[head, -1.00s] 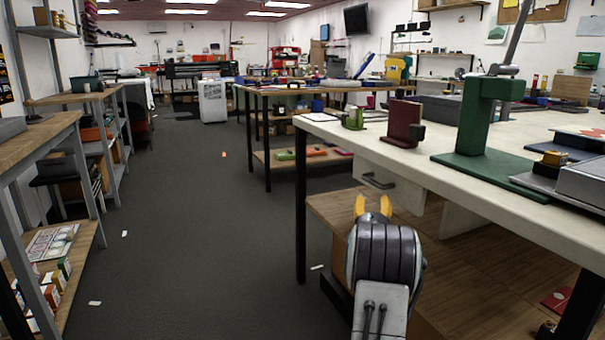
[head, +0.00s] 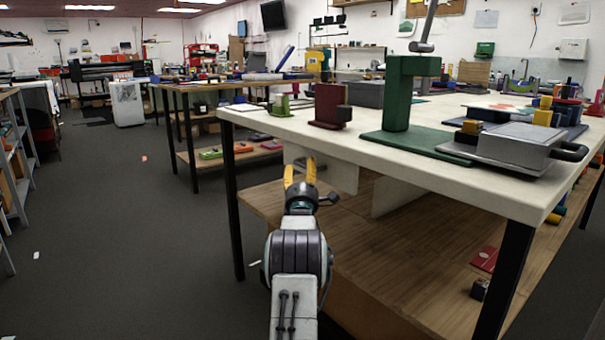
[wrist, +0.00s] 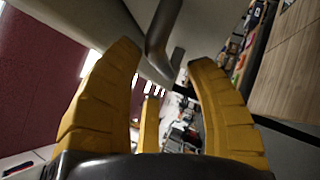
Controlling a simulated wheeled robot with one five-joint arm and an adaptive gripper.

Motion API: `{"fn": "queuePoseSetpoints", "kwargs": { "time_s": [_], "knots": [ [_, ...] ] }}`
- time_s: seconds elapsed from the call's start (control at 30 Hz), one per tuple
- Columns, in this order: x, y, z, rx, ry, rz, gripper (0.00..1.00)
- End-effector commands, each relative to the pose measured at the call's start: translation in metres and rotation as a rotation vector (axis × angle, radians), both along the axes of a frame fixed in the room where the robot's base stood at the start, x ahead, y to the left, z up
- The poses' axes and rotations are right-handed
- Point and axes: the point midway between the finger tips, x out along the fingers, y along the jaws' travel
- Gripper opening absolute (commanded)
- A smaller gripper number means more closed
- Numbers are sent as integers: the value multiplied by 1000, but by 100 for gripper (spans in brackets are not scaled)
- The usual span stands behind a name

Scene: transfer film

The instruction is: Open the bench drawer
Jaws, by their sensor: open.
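The white drawer front (head: 342,175) hangs under the bench top and looks shut. My gripper (head: 299,170) is open, its yellow fingers raised in front of the drawer's left part and hiding most of the handle. In the wrist view the grey drawer handle (wrist: 163,35) appears between the tips of my open gripper (wrist: 163,60). The fingers show gaps on both sides of the handle in that picture. I cannot tell how far the handle reaches in between them.
The white bench top (head: 400,138) carries a green press stand (head: 397,95), a red block (head: 328,105) and a grey machine (head: 515,146). A wooden lower shelf (head: 410,250) lies under the bench. Dark floor (head: 120,240) is free to the left.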

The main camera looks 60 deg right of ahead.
Motion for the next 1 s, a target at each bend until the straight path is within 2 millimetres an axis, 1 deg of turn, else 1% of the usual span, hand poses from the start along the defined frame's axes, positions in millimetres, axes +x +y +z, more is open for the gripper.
{"fn": "queuePoseSetpoints", "kwargs": {
  "time_s": [0.03,0.1,0.2,0.4,0.9,0.93,1.0],
  "knots": [
    [2,-3,-2,-3,-1,0,50],
    [4,-7,3,-1,-1,1,50],
    [7,-12,5,0,-1,1,50],
    [11,-19,9,2,0,1,50],
    [12,-21,10,2,0,1,50],
    [12,-21,10,2,0,1,51],
    [12,-21,10,2,0,1,45]
  ]
}}
